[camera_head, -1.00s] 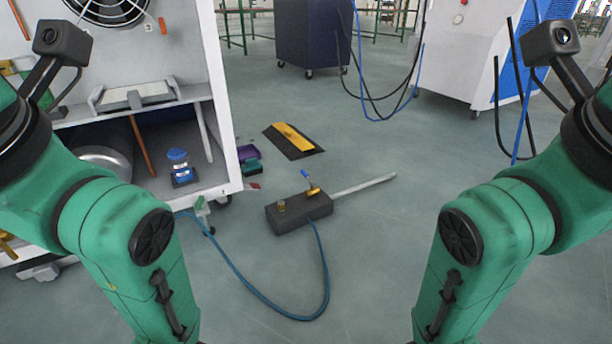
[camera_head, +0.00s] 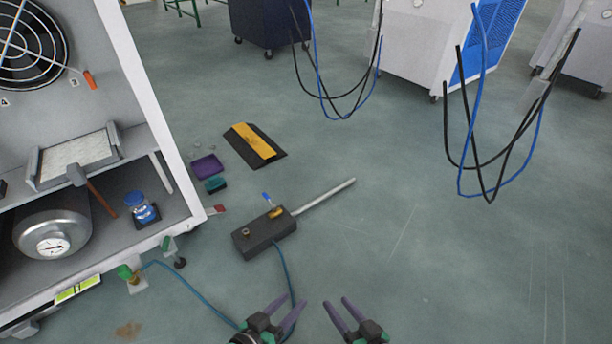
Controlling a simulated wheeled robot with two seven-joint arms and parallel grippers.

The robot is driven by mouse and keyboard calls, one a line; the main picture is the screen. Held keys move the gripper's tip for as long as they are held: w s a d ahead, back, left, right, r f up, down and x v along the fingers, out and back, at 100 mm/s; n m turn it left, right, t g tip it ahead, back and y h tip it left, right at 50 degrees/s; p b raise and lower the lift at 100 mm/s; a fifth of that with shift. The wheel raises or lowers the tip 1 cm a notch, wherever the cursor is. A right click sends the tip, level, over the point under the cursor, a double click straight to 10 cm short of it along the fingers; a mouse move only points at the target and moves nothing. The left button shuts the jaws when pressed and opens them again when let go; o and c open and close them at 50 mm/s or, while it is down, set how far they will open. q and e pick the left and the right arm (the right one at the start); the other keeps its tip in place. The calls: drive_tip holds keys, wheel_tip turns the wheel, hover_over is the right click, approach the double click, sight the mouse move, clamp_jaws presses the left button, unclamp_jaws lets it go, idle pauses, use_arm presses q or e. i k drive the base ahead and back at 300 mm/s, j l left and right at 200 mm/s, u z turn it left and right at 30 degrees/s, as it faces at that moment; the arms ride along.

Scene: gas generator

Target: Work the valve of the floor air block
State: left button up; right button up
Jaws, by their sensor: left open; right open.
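The floor air block (camera_head: 257,240) is a dark box lying on the floor near the middle of the head view. A brass valve with a blue lever (camera_head: 266,197) stands on its top at the far end. A brass fitting (camera_head: 246,231) sits on its near end. A grey pipe (camera_head: 326,196) runs from it to the upper right, and a blue hose (camera_head: 283,270) leaves its near side. My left gripper (camera_head: 291,303) is open and empty, below the block in the picture. My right gripper (camera_head: 335,304) is open and empty, to the right of the left one. Neither touches the block.
A white cabinet (camera_head: 158,103) with shelves, a fan and a gauge vessel (camera_head: 52,228) stands at left. A yellow-black ramp (camera_head: 255,146), a purple tray (camera_head: 207,167) and hanging cables (camera_head: 489,160) are beyond the block.

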sight(268, 200)
drive_tip(key=i+l+z, duration=0.2)
drive_tip(key=i+z, duration=0.55)
drive_tip(key=i, duration=0.2)
drive_tip(key=i+z, duration=0.35)
drive_tip(key=i+u, duration=0.3)
drive_tip(key=u, duration=0.15)
drive_tip(key=i+l+u, duration=0.1)
drive_tip(key=i+u, duration=0.3)
drive_tip(key=i+l+u, duration=0.2)
drive_tip(key=u, duration=0.25)
